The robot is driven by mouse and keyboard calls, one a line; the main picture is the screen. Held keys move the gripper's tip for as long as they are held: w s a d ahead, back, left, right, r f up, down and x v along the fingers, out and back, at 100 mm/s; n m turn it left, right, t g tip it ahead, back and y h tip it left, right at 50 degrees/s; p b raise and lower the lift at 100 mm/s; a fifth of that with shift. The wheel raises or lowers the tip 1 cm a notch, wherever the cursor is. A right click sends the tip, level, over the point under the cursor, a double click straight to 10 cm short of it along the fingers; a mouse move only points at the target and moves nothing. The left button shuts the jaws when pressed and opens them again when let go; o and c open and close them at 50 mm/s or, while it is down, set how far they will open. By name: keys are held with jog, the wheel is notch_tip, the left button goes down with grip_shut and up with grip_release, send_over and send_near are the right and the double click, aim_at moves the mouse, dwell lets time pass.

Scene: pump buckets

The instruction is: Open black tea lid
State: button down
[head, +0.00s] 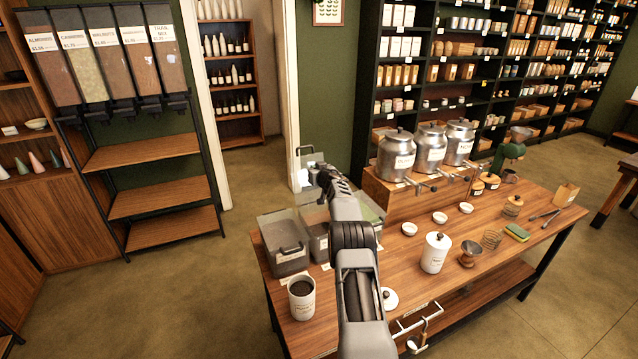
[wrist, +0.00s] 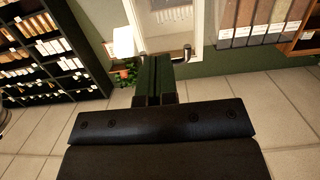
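Clear bins stand at the table's left end in the head view: a left bin (head: 284,262) with a handled lid, a middle bin (head: 317,240) and a greenish bin (head: 372,212) partly behind my arm. Their labels are too small to read, so I cannot tell which holds black tea. My gripper (head: 322,174) is above the rear of these bins. A clear lid panel (head: 309,158) stands raised and tilted there. In the wrist view my gripper's fingers (wrist: 156,82) are together, with the bent ends of a handle (wrist: 187,53) showing beside them.
An open white canister (head: 302,298) with dark contents is at the front left corner. A white lidded jar (head: 435,252), small bowls and a round white lid (head: 389,299) are right of my arm. Steel urns (head: 397,155) stand on a wooden riser behind.

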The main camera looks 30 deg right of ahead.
jog(key=f+b+v, duration=0.1)
jog(key=b+v, duration=0.5)
jog(key=v, duration=0.2)
jog(key=shift+s+b, duration=0.3)
jog(key=shift+s, duration=0.1)
jog(key=shift+f, duration=0.25)
